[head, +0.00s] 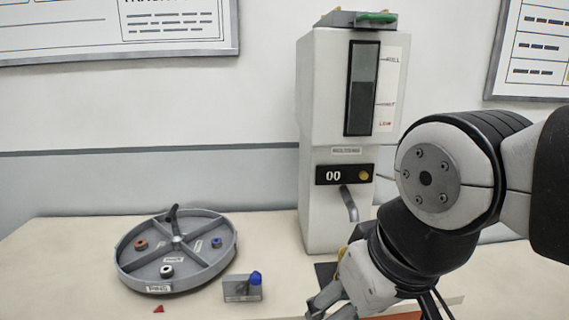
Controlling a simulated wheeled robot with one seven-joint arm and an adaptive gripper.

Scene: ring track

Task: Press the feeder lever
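The feeder (313,110) is a tall white machine on the table, with a dark level window and a display reading 00. A grey angled rod or spout (349,203) sticks out below the display; I cannot tell whether it is the lever. A small grey block with a blue knob (255,278) stands on the table left of my gripper. My gripper (330,303) is low in front of the feeder, apart from the blue knob. Its fingers are partly cut off by the bottom edge, so its opening is unclear. My arm hides the feeder's lower right.
A round grey divided tray (178,243) with a few small ring-like parts sits on the left of the table (60,270). A small red piece (158,309) lies in front of it. A green part (376,17) is on the feeder's top. The table's left front is clear.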

